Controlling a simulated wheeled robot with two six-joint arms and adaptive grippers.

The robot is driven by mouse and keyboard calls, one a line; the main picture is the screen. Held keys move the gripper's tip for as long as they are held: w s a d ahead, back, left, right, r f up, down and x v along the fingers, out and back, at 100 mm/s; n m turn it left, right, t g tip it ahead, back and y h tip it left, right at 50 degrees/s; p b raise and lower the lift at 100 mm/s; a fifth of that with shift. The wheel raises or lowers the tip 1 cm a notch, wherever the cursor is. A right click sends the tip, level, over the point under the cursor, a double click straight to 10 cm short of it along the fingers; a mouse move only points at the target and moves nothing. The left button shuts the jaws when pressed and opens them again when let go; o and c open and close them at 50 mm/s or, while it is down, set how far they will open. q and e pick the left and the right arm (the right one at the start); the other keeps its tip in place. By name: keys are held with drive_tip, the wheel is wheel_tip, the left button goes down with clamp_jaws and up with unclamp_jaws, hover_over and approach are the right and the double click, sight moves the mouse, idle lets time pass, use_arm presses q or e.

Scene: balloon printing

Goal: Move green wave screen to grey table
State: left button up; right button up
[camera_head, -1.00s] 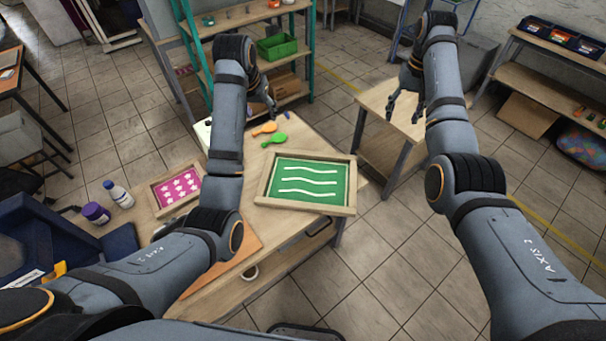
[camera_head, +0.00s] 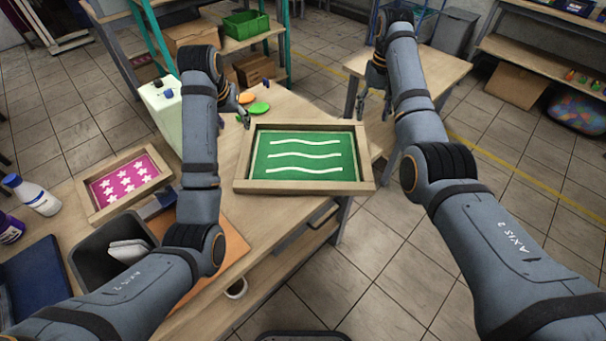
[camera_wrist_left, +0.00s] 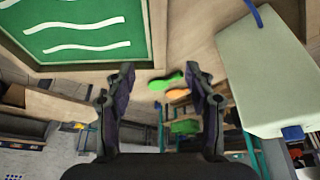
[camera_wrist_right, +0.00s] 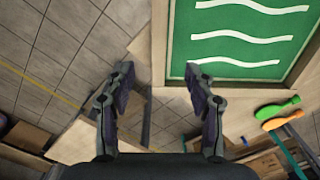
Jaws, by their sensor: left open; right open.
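The green wave screen (camera_head: 305,160), a wood-framed green panel with white wavy lines, lies flat on the right part of the wooden worktable. It also shows in the left wrist view (camera_wrist_left: 85,25) and the right wrist view (camera_wrist_right: 240,35). My left gripper (camera_head: 238,108) is open and empty beyond the screen's far left corner. My right gripper (camera_head: 376,104) is open and empty beyond its far right corner. Neither touches the screen. A table with a light wooden top and grey legs (camera_head: 440,68) stands behind and right; it looks wood-coloured, and its top looks empty.
A pink star screen (camera_head: 124,183), a dark bin (camera_head: 90,262) and bottles (camera_head: 36,196) are on the worktable's left. A pale container (camera_head: 165,112) and green and orange paddles (camera_head: 257,107) are near its far edge. A floor gap separates the two tables.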

use_arm(q)
drive_tip(key=b, duration=0.2)
approach(246, 149)
drive_tip(key=r, duration=0.1)
use_arm(e)
hover_over(364, 150)
wheel_tip(364, 150, down, 4)
use_arm(q)
drive_tip(key=shift+s+a, duration=0.1)
drive_tip(key=shift+s, duration=0.2)
use_arm(e)
drive_tip(key=shift+f, duration=0.2)
drive_tip(key=shift+a+r, duration=0.1)
drive_tip(key=shift+s, duration=0.15)
use_arm(q)
drive_tip(key=shift+f, duration=0.3)
drive_tip(key=x, duration=1)
drive_tip(key=shift+w+r, duration=0.1)
use_arm(e)
wheel_tip(364, 150, down, 11)
drive_tip(key=shift+r, duration=0.2)
use_arm(q)
drive_tip(key=shift+c, duration=0.3)
use_arm(e)
drive_tip(key=shift+c, duration=0.3)
